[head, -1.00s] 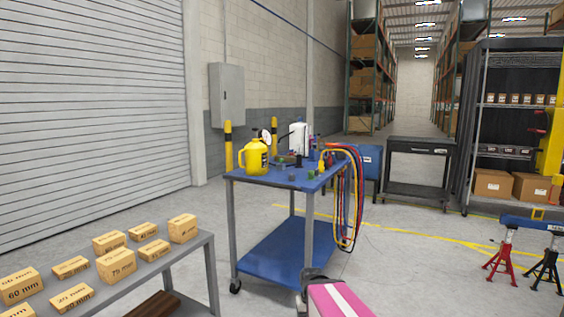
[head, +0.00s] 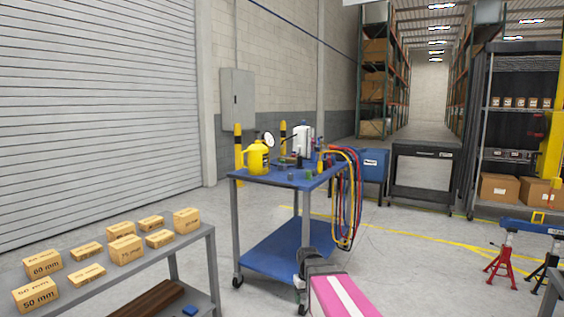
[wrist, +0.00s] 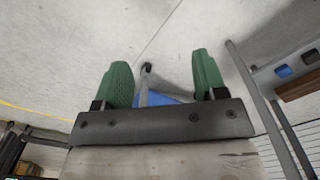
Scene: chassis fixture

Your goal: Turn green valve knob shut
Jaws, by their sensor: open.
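A blue cart (head: 287,250) stands in the middle of the head view, with several small items on its top. A small greenish piece (head: 308,175) sits near the front of the cart top. It is too small to tell whether it is the green valve knob. In the wrist view my gripper (wrist: 162,75) has its two green fingers spread apart, with nothing between them. It faces the concrete floor, with a cart leg and some blue beyond it. No valve knob shows in the wrist view.
A yellow jug (head: 257,159), a round gauge (head: 268,139) and a white container (head: 301,140) stand on the cart. Coloured hoses (head: 345,205) hang from its right end. A grey bench (head: 140,265) with several labelled boxes is at left. Open floor lies right of the cart.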

